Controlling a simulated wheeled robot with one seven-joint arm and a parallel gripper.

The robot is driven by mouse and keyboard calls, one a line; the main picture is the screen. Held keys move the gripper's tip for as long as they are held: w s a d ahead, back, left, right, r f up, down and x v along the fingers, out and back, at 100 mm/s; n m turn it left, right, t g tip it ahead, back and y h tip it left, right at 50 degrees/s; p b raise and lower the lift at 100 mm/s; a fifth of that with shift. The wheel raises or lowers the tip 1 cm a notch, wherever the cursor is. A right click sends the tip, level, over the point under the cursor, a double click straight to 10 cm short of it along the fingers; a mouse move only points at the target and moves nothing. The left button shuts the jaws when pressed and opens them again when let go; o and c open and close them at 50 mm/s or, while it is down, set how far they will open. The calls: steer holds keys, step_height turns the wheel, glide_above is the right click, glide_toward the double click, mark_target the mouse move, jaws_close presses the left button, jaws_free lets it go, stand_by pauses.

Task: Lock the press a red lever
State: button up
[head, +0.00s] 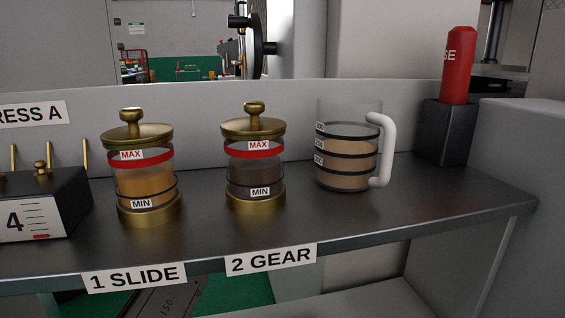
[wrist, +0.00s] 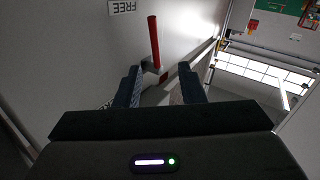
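A red lever (wrist: 154,42), a slim red bar, shows in the wrist view beyond my fingertips, against a pale grey panel. Its lower end meets a small dark and grey mount (wrist: 155,69). A white FREE label (wrist: 122,7) is on the panel near the lever's top end and reads upside down. My gripper (wrist: 161,75) is open, its two dark fingers apart. The lever's lower end lies in line with the gap between them; no contact shows, and how far off it is I cannot tell. My gripper and this lever are not in the head view.
The head view shows a dark shelf (head: 300,222) with two brass-capped jars (head: 145,180) (head: 253,178), a measuring jug (head: 347,150) and a red cylinder (head: 458,65) in a dark block (head: 447,130). A PRESS A sign (head: 30,115) is at left.

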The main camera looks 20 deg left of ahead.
steer(key=w+d+b, duration=0.1)
steer(key=w+b, duration=0.1)
steer(key=w, duration=1.1)
steer(key=shift+w+b, duration=0.15)
steer(key=shift+b, duration=0.2)
jaws_close()
